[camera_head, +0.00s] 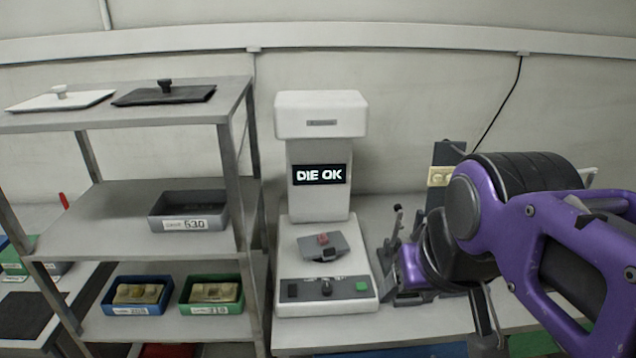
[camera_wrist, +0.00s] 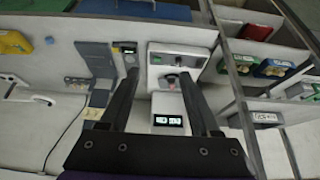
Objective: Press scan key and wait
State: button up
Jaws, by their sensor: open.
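The white scanner (camera_head: 325,240) stands on the bench with its screen (camera_head: 320,174) lit and reading "DIE OK". Its base front has a dark key (camera_head: 292,291), a dark knob (camera_head: 326,287) and a green key (camera_head: 362,286); I cannot read which is labelled scan. A small red piece (camera_head: 323,239) sits on the grey stage (camera_head: 345,245). In the wrist view my gripper (camera_wrist: 158,82) is open and empty, its two dark fingers spread over the scanner (camera_wrist: 205,62). In the head view my purple arm is to the right of the scanner; its fingertips are hard to make out.
A metal rack (camera_head: 240,180) stands left of the scanner, with a grey tray (camera_head: 188,210), a blue tray (camera_head: 112,309) and a green tray (camera_head: 212,309). Two lids, white (camera_head: 62,98) and black (camera_head: 165,95), lie on top.

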jog(key=shift+a, duration=0.1)
grip_shut()
dwell(1.6)
